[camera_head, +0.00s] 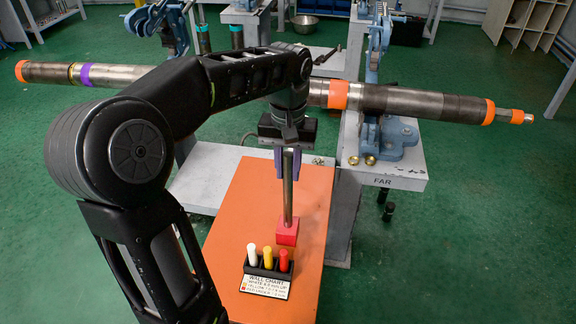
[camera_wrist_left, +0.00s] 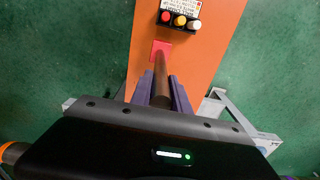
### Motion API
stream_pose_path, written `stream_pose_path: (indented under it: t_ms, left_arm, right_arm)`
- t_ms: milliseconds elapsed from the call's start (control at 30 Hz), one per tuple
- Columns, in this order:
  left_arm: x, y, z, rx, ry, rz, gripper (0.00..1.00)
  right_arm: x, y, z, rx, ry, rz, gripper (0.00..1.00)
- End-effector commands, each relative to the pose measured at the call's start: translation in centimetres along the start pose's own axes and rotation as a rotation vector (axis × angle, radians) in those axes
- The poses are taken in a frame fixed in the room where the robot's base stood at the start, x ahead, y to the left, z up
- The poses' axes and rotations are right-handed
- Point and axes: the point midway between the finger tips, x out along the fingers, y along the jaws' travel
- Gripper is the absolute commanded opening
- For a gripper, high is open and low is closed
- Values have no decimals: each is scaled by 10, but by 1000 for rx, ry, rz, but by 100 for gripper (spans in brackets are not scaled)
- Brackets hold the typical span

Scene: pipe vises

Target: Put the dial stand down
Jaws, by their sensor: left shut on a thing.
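The dial stand (camera_head: 288,200) is a grey upright rod on a red square base (camera_head: 286,232). My left gripper (camera_head: 288,156) is shut on the rod near its top, with purple-grey fingers on both sides. The rod stands upright. The base is over the orange board (camera_head: 245,200); I cannot tell whether it touches. In the left wrist view the rod runs between the fingers of my left gripper (camera_wrist_left: 160,92) to the red base (camera_wrist_left: 161,48). My right gripper is not in view.
A black holder with white, yellow and red markers (camera_head: 268,264) stands on the board just in front of the base. A long pipe (camera_head: 410,102) lies across behind, held in a blue vise (camera_head: 385,140) on a grey stand marked FAR. The board's left part is clear.

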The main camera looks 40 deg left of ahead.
Motion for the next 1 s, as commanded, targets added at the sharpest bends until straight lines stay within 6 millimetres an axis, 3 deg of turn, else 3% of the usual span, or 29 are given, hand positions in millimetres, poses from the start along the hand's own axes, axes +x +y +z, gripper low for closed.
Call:
stream_pose_path:
  t_ms: [333,700,733,1000]
  left_arm:
    - [32,0,0,0,3,1,0]
    - [36,0,-1,0,4,1,0]
    - [37,0,0,0,-1,0,24]
    - [37,0,0,0,-1,0,43]
  right_arm:
    - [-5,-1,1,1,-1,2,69]
    - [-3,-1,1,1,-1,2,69]
    - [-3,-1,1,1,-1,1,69]
    - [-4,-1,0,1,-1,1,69]
